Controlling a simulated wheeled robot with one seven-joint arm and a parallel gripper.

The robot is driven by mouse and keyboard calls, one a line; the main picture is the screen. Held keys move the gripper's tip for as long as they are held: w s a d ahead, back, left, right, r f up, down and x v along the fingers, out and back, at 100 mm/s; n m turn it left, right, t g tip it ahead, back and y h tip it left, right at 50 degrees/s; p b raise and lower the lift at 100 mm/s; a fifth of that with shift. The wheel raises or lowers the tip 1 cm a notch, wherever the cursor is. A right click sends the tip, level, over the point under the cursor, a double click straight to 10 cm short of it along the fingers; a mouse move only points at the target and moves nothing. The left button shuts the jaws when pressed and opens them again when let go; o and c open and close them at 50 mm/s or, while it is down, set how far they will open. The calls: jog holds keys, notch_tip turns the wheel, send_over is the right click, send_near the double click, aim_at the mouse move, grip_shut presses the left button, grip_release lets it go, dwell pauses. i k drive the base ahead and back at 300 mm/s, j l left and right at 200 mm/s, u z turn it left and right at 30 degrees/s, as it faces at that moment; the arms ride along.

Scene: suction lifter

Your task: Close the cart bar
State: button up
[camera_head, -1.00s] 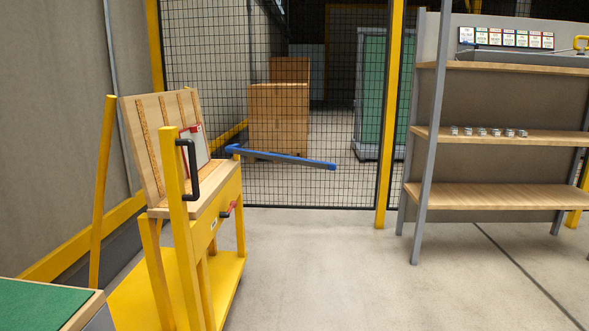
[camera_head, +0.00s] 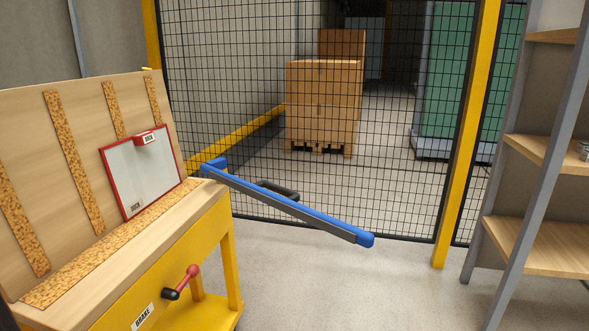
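The cart (camera_head: 165,245) stands at the left, yellow with a wooden top and a slanted wooden back board. Its bar (camera_head: 290,206), blue on top and dark grey below, is hinged at the cart's far right corner. The bar swings out to the right, away from the cart's front side, and its blue tip (camera_head: 365,240) hangs free. A black handle (camera_head: 278,190) shows just behind the bar. A red-knobbed brake lever (camera_head: 182,284) is on the cart's front, beside a BRAKE label. My gripper is not in view.
A red-framed white board (camera_head: 140,172) rests on the cart against its back. A mesh fence (camera_head: 250,70) with a yellow post (camera_head: 466,140) stands behind, with cardboard boxes (camera_head: 322,105) beyond it. A shelf rack (camera_head: 545,245) is at the right. The floor between is clear.

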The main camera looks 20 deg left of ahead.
aim_at(290, 205)
jog(key=i+u, duration=0.1)
jog(key=i, duration=1.2)
jog(key=i+l+u, duration=0.1)
jog(key=i+u, duration=0.3)
jog(key=i+l+u, duration=0.15)
jog(key=u, duration=0.75)
jog(key=i+l+u, duration=0.1)
jog(key=u, duration=0.35)
jog(key=l+u, duration=0.1)
jog(key=u, duration=0.4)
jog(key=i+l+u, duration=0.1)
jog(key=u, duration=0.35)
jog(key=k+l+u, duration=0.15)
jog(key=u, duration=0.2)
jog(key=k+l, duration=0.1)
jog(key=k, duration=0.45)
